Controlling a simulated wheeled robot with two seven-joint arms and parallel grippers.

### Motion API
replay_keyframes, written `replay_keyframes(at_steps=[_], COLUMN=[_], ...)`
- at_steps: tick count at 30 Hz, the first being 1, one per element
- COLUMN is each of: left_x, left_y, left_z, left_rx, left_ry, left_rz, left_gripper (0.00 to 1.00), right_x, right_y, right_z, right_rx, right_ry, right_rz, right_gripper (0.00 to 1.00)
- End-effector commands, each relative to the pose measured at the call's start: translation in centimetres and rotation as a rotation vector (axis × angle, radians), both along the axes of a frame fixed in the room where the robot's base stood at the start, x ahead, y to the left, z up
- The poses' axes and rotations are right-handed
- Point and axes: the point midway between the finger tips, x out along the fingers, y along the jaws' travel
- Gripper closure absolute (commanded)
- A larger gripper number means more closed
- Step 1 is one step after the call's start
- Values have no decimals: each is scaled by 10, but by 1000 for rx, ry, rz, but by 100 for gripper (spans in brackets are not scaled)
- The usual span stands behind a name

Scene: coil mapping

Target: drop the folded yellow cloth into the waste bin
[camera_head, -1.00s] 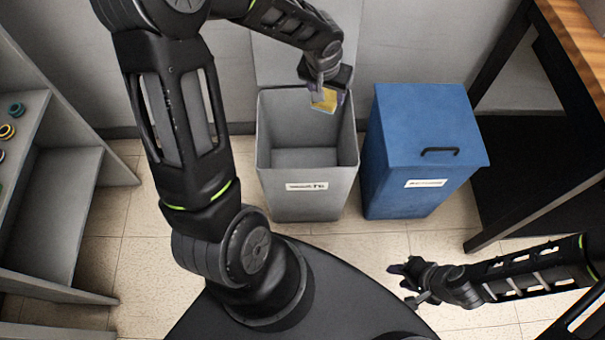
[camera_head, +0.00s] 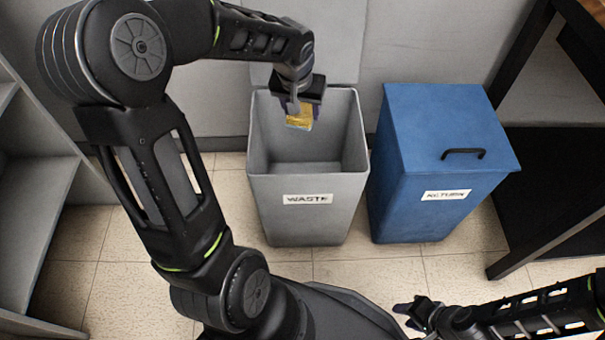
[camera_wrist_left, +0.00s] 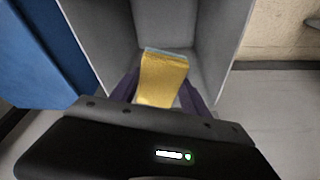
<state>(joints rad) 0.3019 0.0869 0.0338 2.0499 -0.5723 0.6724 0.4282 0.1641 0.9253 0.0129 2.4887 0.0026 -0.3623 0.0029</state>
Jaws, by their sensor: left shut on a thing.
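The folded yellow cloth (camera_head: 300,116) is held by my left gripper (camera_head: 299,108) over the open top of the grey waste bin (camera_head: 307,215). In the left wrist view the cloth (camera_wrist_left: 163,80) sits between the two dark fingers, with a pale bluish far edge, and the bin's grey inner walls (camera_wrist_left: 207,35) lie beyond it. The bin is labelled WASTE and its inside looks empty where it shows. My right gripper (camera_head: 408,313) is at the lower right, away from both bins. Its fingers are too small and dark to read.
A blue bin (camera_head: 420,160) with a closed lid, a black handle and a label stands right of the waste bin. A grey shelf unit (camera_head: 45,200) is at the left. A dark table frame (camera_head: 545,215) is at the right. Tiled floor lies in front.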

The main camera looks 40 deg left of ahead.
Motion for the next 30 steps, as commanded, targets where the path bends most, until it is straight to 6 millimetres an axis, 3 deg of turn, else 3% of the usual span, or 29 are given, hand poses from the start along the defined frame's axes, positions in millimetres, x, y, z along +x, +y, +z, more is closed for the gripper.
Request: replay_keyframes(at_steps=[18,30], left_x=[0,0], left_y=[0,0], left_z=[-57,-60], left_rx=[1,0], left_ry=[1,0], left_rz=[0,0], left_gripper=[84,84], right_x=[9,10], right_y=[-6,-6], right_z=[-45,-47], right_rx=[-11,-11], right_ry=[-17,-21], right_rz=[-19,-20], right_gripper=[64,64])
